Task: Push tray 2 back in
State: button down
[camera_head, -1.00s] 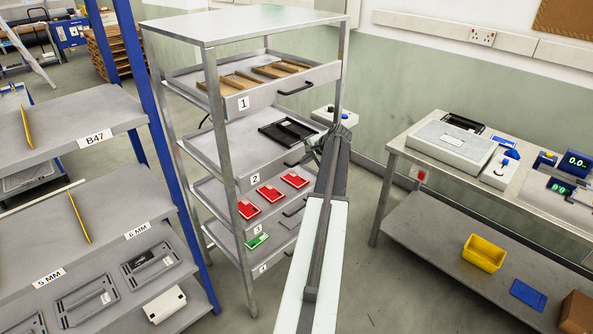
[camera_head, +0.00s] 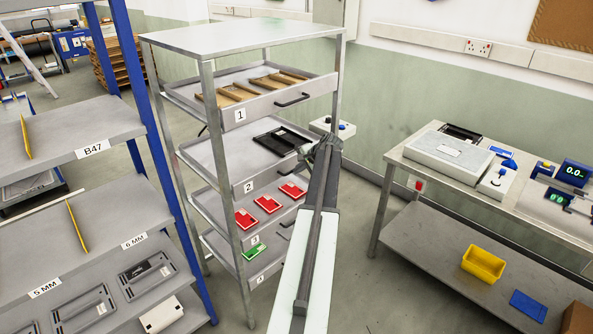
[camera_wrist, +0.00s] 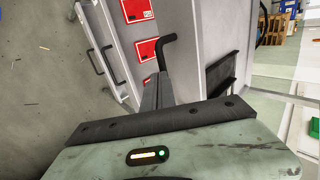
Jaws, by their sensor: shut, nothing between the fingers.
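Tray 2 (camera_head: 215,165) is a grey sliding tray, second from the top in a metal rack, with a "2" label on its front. A black frame (camera_head: 283,140) lies in it. In the head view its front looks about in line with the fronts of the other trays. My gripper (camera_head: 322,150) is shut and empty at the right part of the tray's front.
Tray 1 (camera_head: 278,103) above holds brown pieces. The tray below holds red boxes (camera_head: 268,204), and the lowest a green one (camera_head: 255,252). A labelled shelf (camera_head: 90,150) stands left of the rack, a bench (camera_head: 440,180) right. Open floor lies between rack and bench.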

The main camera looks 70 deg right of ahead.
jog(key=s+f+p+v, duration=0.1)
jog(key=p+v, duration=0.7)
jog(key=v, duration=0.4)
jog(key=shift+s+a+r, duration=0.15)
jog(key=shift+s+a, duration=0.25)
jog(key=shift+a, duration=0.1)
